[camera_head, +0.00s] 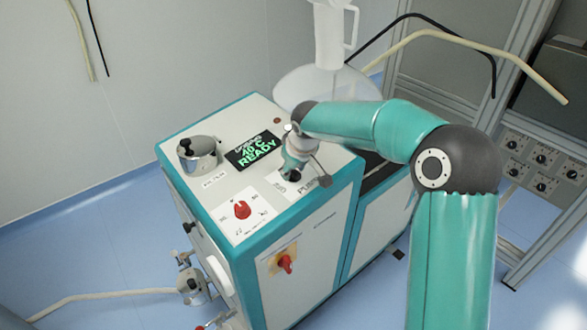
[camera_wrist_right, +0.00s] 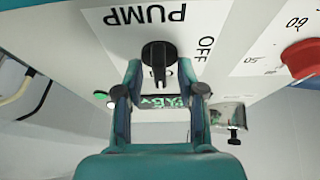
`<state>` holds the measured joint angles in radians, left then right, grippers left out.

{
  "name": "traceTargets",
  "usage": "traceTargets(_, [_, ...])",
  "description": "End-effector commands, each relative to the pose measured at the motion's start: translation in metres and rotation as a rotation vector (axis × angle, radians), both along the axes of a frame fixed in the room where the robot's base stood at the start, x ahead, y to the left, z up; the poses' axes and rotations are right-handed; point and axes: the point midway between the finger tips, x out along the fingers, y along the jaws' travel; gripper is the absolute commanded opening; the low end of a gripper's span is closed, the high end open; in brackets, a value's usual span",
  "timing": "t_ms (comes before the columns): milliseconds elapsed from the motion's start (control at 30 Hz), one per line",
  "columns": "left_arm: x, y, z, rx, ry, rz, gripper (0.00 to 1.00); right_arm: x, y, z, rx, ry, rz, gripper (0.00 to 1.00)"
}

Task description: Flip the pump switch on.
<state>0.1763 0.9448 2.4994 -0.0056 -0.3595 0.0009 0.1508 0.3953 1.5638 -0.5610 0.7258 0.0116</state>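The pump switch (camera_wrist_right: 158,58) is a black rotary knob on the white panel, beside the printed words PUMP and OFF. In the right wrist view its handle lies along the picture's vertical. My right gripper (camera_wrist_right: 159,90) is open, with the knob between and just beyond its fingertips; I cannot tell whether either finger touches it. In the head view the right gripper (camera_head: 305,172) is over the front right of the machine's top and partly covers the switch (camera_head: 292,175). My left gripper is not in view.
The teal and white machine (camera_head: 215,200) carries a green READY display (camera_head: 254,152), a red dial (camera_head: 242,209), a lidded metal pot (camera_head: 198,152) and a red front switch (camera_head: 286,263). A clear vessel (camera_head: 328,40) stands behind. A knob panel (camera_head: 543,165) is at right.

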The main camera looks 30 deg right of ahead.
Motion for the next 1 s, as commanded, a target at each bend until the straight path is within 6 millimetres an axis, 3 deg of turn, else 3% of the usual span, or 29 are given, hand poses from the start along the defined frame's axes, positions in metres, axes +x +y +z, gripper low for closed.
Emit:
traceTargets(167, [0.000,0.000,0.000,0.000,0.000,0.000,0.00,-0.007,0.002,0.018,0.001,-0.004,0.000,0.39])
traceTargets(600, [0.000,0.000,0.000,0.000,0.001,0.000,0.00,-0.041,0.012,0.091,0.001,-0.004,0.000,0.39])
traceTargets(767, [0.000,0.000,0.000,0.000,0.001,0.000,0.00,-0.048,0.014,0.103,0.000,-0.002,0.000,0.39])
traceTargets(1000, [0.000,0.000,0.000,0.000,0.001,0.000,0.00,-0.049,0.014,0.105,0.001,0.001,0.000,0.39])
